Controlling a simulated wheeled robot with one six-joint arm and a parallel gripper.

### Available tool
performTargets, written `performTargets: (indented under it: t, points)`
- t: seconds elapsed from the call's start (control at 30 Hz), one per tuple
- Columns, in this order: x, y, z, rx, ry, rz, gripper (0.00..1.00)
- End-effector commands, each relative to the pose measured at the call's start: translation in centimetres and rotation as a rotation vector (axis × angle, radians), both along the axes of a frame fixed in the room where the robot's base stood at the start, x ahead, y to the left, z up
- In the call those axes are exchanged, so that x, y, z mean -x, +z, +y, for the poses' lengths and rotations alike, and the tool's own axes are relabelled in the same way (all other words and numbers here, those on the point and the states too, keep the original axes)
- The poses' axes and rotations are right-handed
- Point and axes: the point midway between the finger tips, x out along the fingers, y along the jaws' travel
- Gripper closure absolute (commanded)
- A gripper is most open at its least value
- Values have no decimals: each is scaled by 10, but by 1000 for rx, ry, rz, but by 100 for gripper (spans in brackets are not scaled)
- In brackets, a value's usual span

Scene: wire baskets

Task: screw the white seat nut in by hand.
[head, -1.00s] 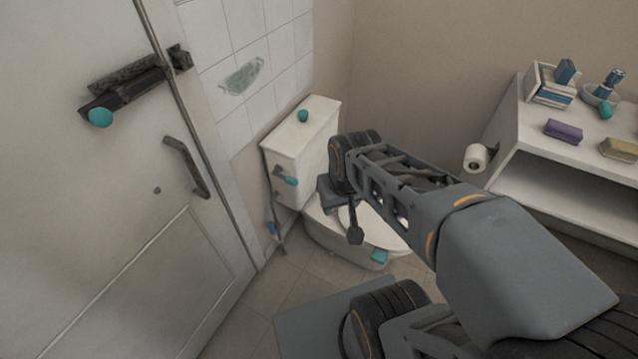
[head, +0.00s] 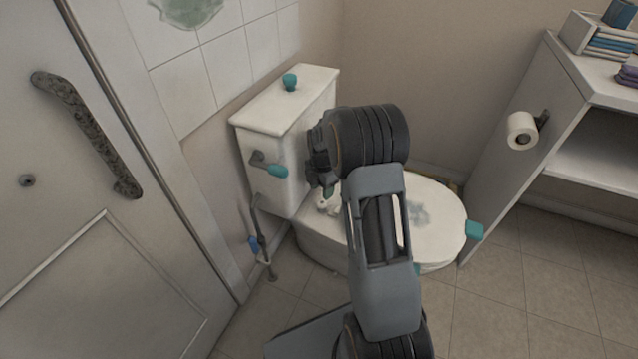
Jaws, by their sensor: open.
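The toilet (head: 320,240) stands in the corner with its seat lid (head: 440,225) down. A small white part that looks like the seat nut (head: 326,205) shows at the back of the bowl by the tank, left of my arm. My gripper (head: 325,190) is open, dark and seen from behind, just above this white part. I cannot tell whether the fingertips touch it. My wrist and arm hide part of the lid and hinge area.
The tank (head: 275,135) has a teal button (head: 290,82) and a teal-tipped flush lever (head: 275,170). A water pipe with a blue valve (head: 255,245) is lower left. A door (head: 60,240) stands left, a shelf (head: 520,165) with a paper roll (head: 521,131) right. Right floor is clear.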

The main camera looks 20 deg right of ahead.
Motion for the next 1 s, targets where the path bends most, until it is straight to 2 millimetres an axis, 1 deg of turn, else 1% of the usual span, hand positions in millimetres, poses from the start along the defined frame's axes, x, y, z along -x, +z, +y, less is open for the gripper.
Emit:
performTargets:
  t: [0.03,0.1,0.2,0.33,0.57,1.0]
  points:
    - [-4,4,-3,1,83,-14,48]
    - [-6,6,-6,3,187,-22,48]
    - [-5,6,-9,2,298,-23,48]
    - [-5,6,-11,1,387,-24,48]
    - [-5,-2,-10,0,430,-23,48]
    - [-5,-37,-8,-1,431,-22,48]
